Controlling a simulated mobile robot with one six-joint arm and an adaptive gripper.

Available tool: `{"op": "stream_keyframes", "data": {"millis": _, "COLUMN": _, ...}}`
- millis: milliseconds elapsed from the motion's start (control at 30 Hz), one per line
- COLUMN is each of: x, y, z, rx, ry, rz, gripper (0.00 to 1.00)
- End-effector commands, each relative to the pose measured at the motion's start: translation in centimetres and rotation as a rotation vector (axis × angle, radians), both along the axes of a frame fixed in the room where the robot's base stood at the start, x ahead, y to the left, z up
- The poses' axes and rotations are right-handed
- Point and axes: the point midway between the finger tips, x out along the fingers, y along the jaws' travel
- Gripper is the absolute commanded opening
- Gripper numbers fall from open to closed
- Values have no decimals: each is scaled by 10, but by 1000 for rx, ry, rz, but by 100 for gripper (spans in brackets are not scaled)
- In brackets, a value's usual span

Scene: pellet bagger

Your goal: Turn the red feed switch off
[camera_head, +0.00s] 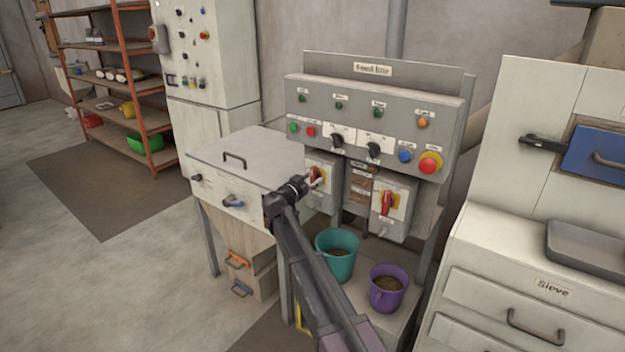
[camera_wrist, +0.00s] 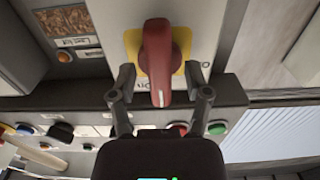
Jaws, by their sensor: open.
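A red switch handle (camera_wrist: 157,55) on a yellow plate fills the upper middle of the wrist view, where the panel appears upside down. Its white-marked end points down the picture, beside a partly hidden "On" label. My gripper (camera_wrist: 160,82) is open, with one finger on each side of the handle; I cannot tell whether they touch it. In the head view this red switch (camera_head: 314,175) is on the left box under the control panel, partly hidden by my gripper (camera_head: 317,182). A second red switch (camera_head: 387,203) is on the right box.
The control panel (camera_head: 375,105) with several buttons and knobs juts out above the switches. A teal bucket (camera_head: 337,262) and a purple bucket (camera_head: 386,293) stand below. A white hopper cabinet (camera_head: 250,165) is close on the left, and a sieve cabinet (camera_head: 500,255) on the right.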

Motion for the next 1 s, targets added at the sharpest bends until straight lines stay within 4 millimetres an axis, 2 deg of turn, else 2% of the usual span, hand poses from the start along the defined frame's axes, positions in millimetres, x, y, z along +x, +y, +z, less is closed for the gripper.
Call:
{"op": "stream_keyframes", "data": {"millis": 367, "x": 2, "y": -2, "z": 0, "rx": 0, "ry": 0, "rz": 0, "gripper": 63}}
{"op": "stream_keyframes", "data": {"millis": 500, "x": 2, "y": -2, "z": 0, "rx": 0, "ry": 0, "rz": 0, "gripper": 21}}
{"op": "stream_keyframes", "data": {"millis": 567, "x": 2, "y": -2, "z": 0, "rx": 0, "ry": 0, "rz": 0, "gripper": 3}}
{"op": "stream_keyframes", "data": {"millis": 600, "x": 2, "y": -2, "z": 0, "rx": 0, "ry": 0, "rz": 0, "gripper": 0}}
{"op": "stream_keyframes", "data": {"millis": 1000, "x": 4, "y": -3, "z": 0, "rx": -18, "ry": 12, "rz": -2, "gripper": 0}}
